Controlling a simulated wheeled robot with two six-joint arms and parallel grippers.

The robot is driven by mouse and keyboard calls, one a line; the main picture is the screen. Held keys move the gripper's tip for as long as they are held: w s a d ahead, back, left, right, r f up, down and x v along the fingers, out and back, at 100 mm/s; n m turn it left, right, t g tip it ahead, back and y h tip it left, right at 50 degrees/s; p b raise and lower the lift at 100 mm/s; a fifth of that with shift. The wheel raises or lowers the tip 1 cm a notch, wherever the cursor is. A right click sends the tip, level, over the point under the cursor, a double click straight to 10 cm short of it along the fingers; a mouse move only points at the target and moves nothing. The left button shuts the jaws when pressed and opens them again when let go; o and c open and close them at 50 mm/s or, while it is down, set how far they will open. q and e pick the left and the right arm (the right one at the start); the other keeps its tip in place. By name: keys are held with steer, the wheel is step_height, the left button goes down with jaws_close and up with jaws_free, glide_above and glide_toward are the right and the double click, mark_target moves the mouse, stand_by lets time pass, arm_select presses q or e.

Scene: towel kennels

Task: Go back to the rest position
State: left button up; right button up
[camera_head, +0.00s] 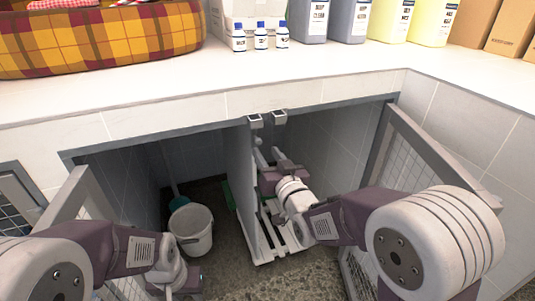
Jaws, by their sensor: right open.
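My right arm reaches into the open kennel area in the middle of the head view. My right gripper (269,153) is open, with its fingers pointing away from me beside the grey partition (241,180) between the two compartments. Nothing shows between its fingers. My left gripper (180,287) is low at the left, by the bottom edge of the view, in front of the left compartment. Its fingers are not clear, so I cannot tell whether it is open or shut.
Mesh doors stand open at the left (75,195) and right (425,150). A white bucket (191,230) stands in the left compartment. A white slatted rack (262,250) is under my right arm. Above, the counter (300,75) holds a plaid bed (110,40), bottles (261,38) and jugs.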

steer(key=d+m+h, duration=0.2)
steer(key=d+h, duration=0.1)
steer(key=d, duration=0.4)
steer(key=s+d+f+g+h, duration=0.1)
steer(key=s+d+f+g, duration=0.15)
steer(key=f, duration=0.25)
steer(key=s+d+f+g+h, duration=0.1)
steer(key=d+f+g, duration=0.15)
steer(key=f, duration=0.35)
steer(key=s+d+f+g, duration=0.1)
steer(key=s+f+g, duration=0.5)
steer(key=s, duration=0.4)
steer(key=s+d+f+g, duration=0.2)
steer(key=s+f+g, duration=0.4)
steer(key=s, duration=0.5)
step_height(320, 180, up, 35)
steer(key=t+p, duration=0.1)
steer(key=p, duration=3.5)
steer(key=shift+s+a, duration=0.15)
steer(key=shift+a, duration=0.1)
